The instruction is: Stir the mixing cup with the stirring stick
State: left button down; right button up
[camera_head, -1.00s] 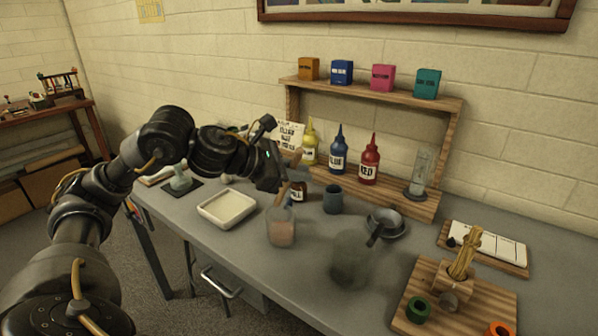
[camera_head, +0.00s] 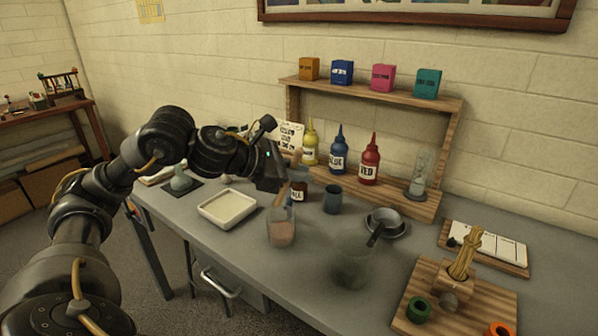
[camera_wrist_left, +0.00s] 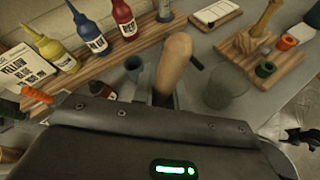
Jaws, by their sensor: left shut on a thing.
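My left gripper (camera_head: 272,180) is shut on the wooden stirring stick (camera_head: 281,196). The stick's thick rounded end also shows between the jaws in the left wrist view (camera_wrist_left: 173,62). The stick slants down to a clear cup (camera_head: 281,228) with pinkish-brown contents, likely the mixing cup, which stands upright on the table. The stick's lower end appears to be inside its rim; how deep is hard to tell. The gripper is above the cup, apart from it. My right gripper does not show in the head view.
A white tray (camera_head: 227,208) lies left of the cup. A blue-grey cup (camera_head: 333,199) and grey bowl (camera_head: 386,222) stand behind right. A large clear vessel (camera_head: 353,268) stands front right. Paint bottles (camera_head: 339,156) line the shelf foot. A wooden board (camera_head: 408,296) is at right.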

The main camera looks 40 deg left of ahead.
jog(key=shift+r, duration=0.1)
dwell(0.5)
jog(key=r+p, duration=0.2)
jog(key=p, duration=0.1)
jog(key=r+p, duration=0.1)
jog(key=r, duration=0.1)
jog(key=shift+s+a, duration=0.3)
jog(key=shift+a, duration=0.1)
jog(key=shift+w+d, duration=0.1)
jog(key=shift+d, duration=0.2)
